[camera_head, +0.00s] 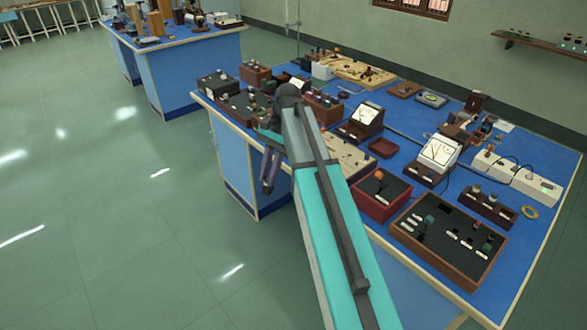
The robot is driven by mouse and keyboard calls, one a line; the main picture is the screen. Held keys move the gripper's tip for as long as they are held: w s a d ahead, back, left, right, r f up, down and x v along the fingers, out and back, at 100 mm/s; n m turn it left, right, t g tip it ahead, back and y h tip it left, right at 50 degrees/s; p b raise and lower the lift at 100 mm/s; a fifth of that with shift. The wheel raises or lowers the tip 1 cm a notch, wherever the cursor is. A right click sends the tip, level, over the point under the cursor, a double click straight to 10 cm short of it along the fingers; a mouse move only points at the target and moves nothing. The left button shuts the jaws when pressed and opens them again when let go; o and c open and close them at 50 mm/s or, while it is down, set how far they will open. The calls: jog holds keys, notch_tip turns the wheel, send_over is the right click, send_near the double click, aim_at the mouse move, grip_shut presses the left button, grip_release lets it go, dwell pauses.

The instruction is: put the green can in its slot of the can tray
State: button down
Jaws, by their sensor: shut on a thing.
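My gripper (268,184) hangs at the end of my teal arm, pointing down by the left edge of the blue bench. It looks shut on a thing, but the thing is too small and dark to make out. I cannot pick out the green can for certain. A wood-rimmed dark tray or panel (460,262) with white labels lies at the bench's front right. A small teal piece (430,219) and a small green piece (487,247) stand on it. I cannot tell whether this is the can tray.
The blue bench (540,155) is crowded with meters, a red box (380,208), a small red tray (383,148) and wooden boards. My arm hides part of its left side. A second blue bench (200,52) stands at the back left. The green floor (110,200) to the left is clear.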

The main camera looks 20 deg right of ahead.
jog(key=a+n, duration=0.1)
jog(key=a, duration=0.2)
jog(key=a+n, duration=0.1)
jog(key=a, duration=0.1)
jog(key=shift+s+a+f+n+g+h, duration=0.15)
jog(key=shift+s+n+g+h, duration=0.15)
jog(key=shift+g, duration=0.1)
